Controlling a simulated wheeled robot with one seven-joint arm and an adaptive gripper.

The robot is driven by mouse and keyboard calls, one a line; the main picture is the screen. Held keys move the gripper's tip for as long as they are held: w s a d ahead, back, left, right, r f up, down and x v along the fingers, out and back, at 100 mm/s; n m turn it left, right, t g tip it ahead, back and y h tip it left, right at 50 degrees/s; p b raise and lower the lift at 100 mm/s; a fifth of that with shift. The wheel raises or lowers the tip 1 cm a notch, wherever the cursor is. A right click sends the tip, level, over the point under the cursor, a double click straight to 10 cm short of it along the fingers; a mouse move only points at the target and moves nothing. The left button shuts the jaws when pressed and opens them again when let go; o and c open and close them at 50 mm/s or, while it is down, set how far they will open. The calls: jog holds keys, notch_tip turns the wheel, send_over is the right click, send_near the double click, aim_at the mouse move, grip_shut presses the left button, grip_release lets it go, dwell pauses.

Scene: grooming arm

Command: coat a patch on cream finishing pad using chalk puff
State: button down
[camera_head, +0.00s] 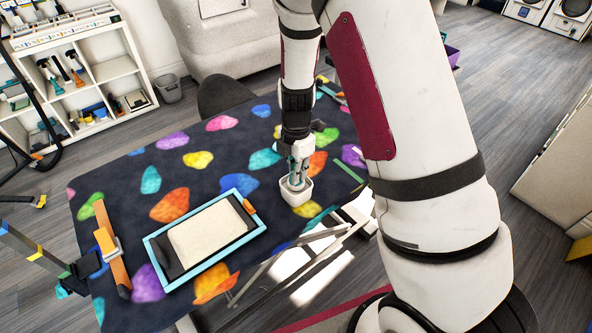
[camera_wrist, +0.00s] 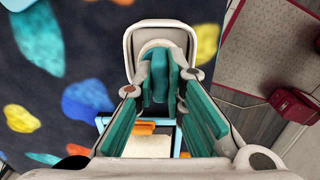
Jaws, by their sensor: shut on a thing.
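The cream finishing pad (camera_head: 212,240) lies in a light-blue-edged tray (camera_head: 160,247) on the dark patterned table. A sliver of the pad (camera_wrist: 148,146) shows below the puff in the wrist view, mostly hidden by my fingers. My gripper (camera_head: 296,174) is to the right of the tray, apart from it. The puff's underside is hidden.
An orange bar (camera_head: 112,250) with a clamp-like piece lies left of the tray. The table top (camera_head: 118,178) has bare room behind the tray. The table's right edge is close to my gripper. A dark chair (camera_head: 222,92) stands behind the table.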

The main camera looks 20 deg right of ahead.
jog(key=shift+f+b, duration=0.4)
jog(key=shift+f, duration=0.2)
dwell(1.6)
jog(key=shift+r+p, duration=1.7)
jog(key=shift+r, duration=1.9)
